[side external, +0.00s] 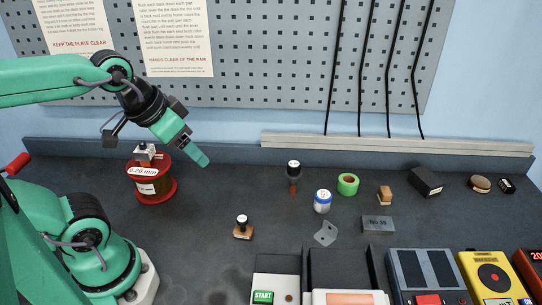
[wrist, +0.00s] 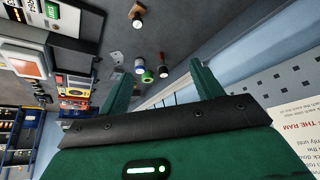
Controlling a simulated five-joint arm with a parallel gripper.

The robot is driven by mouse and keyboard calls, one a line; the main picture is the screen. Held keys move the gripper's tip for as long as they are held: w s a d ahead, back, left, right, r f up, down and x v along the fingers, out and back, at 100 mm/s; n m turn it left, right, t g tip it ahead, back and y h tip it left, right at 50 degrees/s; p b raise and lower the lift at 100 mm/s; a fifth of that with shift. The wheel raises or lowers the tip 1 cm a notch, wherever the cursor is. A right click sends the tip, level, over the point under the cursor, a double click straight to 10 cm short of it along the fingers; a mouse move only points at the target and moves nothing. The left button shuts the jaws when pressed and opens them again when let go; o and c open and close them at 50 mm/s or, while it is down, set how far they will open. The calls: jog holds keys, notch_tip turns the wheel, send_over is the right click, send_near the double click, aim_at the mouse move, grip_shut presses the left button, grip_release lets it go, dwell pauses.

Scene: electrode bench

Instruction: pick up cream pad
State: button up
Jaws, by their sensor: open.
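The likeliest cream pad is a small round tan piece (side external: 480,183) with a darker underside, lying on the dark bench at the far right in the side view. My gripper (side external: 201,157) is open and empty, raised above the bench at the left, beside the red spool and far from both. In the wrist view its two green fingers (wrist: 156,62) stand apart with nothing held between them. I cannot make out the pad in the wrist view.
Boxes and devices (side external: 428,275) line the front. A wall ledge (side external: 400,146) runs behind.

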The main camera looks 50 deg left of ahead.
jog(key=shift+w+r, duration=0.1)
jog(key=w+d+r+m, duration=0.1)
jog(key=w+d+r, duration=0.1)
jog(key=w, duration=0.4)
jog(key=w+d+r+m, duration=0.1)
jog(key=w+r, duration=0.1)
jog(key=w, duration=0.5)
jog(key=m+g+h, duration=0.1)
jog(key=m+g, duration=0.1)
jog(key=m, duration=0.4)
send_over(384, 191)
jog(key=s, duration=0.3)
notch_tip(384, 191, down, 20)
jog(key=shift+w+a+f, duration=0.2)
jog(key=shift+a+f, duration=0.05)
jog(key=shift+a, duration=0.2)
jog(key=shift+x, duration=1.25)
